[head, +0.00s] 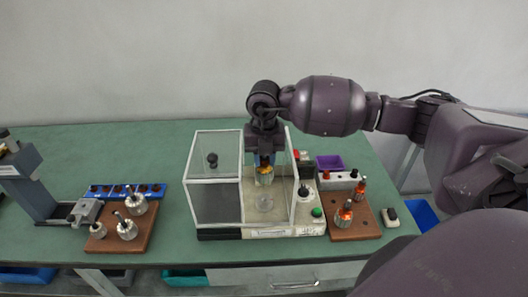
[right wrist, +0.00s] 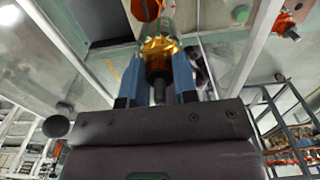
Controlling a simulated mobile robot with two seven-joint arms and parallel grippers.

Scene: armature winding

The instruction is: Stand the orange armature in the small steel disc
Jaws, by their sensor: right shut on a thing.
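The orange armature (head: 264,177) hangs upright in my right gripper (head: 265,157), inside the clear-walled box. My right gripper is shut on it; in the right wrist view the blue fingers (right wrist: 157,78) are on both sides of the armature (right wrist: 160,48), with its copper-coloured windings showing. The small steel disc (head: 265,202) lies on the box floor just below the armature, and a small gap seems to part them. My left gripper is not in view.
The box has a white frame (head: 243,205) and a black-knobbed lid panel (head: 215,150) at left. A green button (head: 317,212) sits at its front right. Brown boards with armatures stand left (head: 105,240) and right (head: 365,227). A purple bin (head: 329,162) is behind.

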